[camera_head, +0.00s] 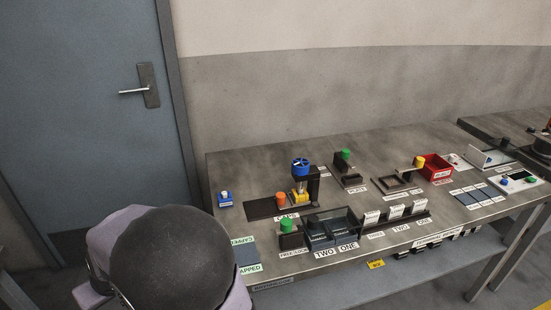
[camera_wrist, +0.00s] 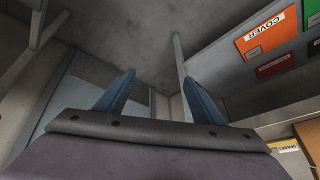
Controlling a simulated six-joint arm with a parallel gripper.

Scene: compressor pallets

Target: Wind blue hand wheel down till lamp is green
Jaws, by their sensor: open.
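The blue hand wheel (camera_head: 300,166) sits on top of a small black press stand on the bench, near its middle left. A yellow block (camera_head: 299,196) is under it at the foot of the stand. An orange-topped piece (camera_head: 281,200) stands just left of it on a dark strip. I cannot make out a lit green lamp for certain. My gripper (camera_wrist: 158,95) shows in the wrist view with its two blue fingers apart and nothing between them. It points toward the grey wall and ceiling, away from the bench. In the head view my arm fills the lower left, clear of the wheel.
A door (camera_head: 85,110) stands at the left. The bench's back strip is mostly bare.

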